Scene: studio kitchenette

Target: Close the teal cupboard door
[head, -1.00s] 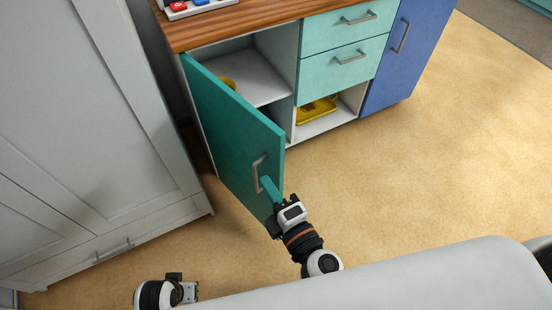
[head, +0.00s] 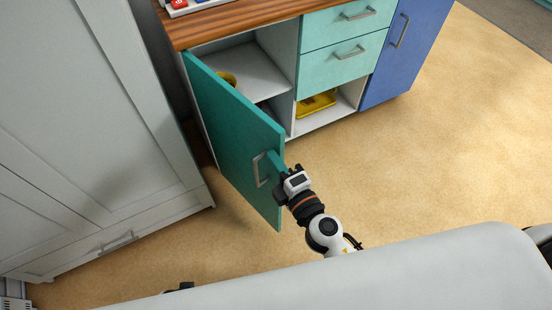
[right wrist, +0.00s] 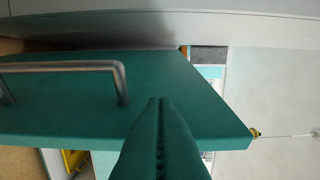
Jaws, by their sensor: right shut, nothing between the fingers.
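The teal cupboard door (head: 228,135) stands wide open, swung out from the left end of the kitchen unit. Its grey bar handle (head: 259,170) is near the free edge; it also shows in the right wrist view (right wrist: 70,67). My right gripper (head: 272,157) is shut and empty, its teal fingers at the door's free edge beside the handle. In the right wrist view the closed fingers (right wrist: 158,102) overlap the door face (right wrist: 190,105), right of the handle; I cannot tell whether they touch. Only a dark bit of my left gripper (head: 180,288) shows at the bottom.
The open cupboard shows a white shelf (head: 250,75) with a yellow item (head: 228,79). A yellow tray (head: 316,105) lies in the compartment below the mint drawers (head: 343,62). A tall white wardrobe (head: 85,130) stands close on the left. The floor to the right is clear.

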